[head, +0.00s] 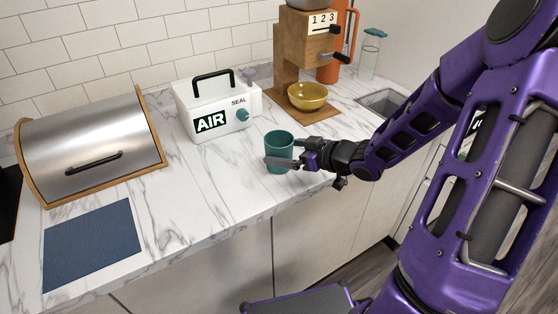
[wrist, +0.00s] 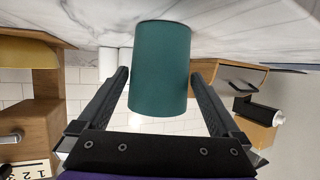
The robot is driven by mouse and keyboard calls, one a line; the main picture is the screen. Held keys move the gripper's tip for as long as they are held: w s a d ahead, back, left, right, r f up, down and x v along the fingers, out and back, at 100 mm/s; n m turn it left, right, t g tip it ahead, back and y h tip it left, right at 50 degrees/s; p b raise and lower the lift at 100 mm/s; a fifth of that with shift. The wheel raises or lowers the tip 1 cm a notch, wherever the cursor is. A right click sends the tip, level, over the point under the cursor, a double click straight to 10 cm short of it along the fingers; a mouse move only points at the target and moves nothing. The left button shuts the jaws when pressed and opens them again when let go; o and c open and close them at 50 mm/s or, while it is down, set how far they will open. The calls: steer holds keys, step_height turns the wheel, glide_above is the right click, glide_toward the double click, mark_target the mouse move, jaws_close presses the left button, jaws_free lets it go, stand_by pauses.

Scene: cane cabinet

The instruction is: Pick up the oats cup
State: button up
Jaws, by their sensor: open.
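A plain teal cup (head: 279,150), the only cup in view, stands upright on the marble counter near its front edge. I see no label on it, and its contents are hidden. My gripper (head: 282,153) reaches in from the right, with one finger crossing in front of the cup and the other at its far side. In the wrist view, which looks upside down, the cup (wrist: 160,65) sits between the two spread fingers of my gripper (wrist: 160,74). Gaps show on both sides, and the jaws are open.
A white AIR SEAL box (head: 215,105) stands behind the cup. A wooden dispenser (head: 305,50) with a yellow bowl (head: 307,97) is behind right, near a sink (head: 380,103). A steel bread bin (head: 90,145) and blue mat (head: 92,243) are left. Counter left of the cup is clear.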

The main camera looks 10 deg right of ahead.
steer(key=b+x, duration=0.1)
steer(key=x, duration=0.4)
steer(key=shift+w+a, duration=0.1)
steer(key=shift+c, duration=0.2)
steer(key=c, duration=1.3)
steer(key=shift+o, duration=0.2)
steer(key=shift+r, duration=0.1)
step_height(320, 180, up, 10)
steer(key=p, duration=0.3)
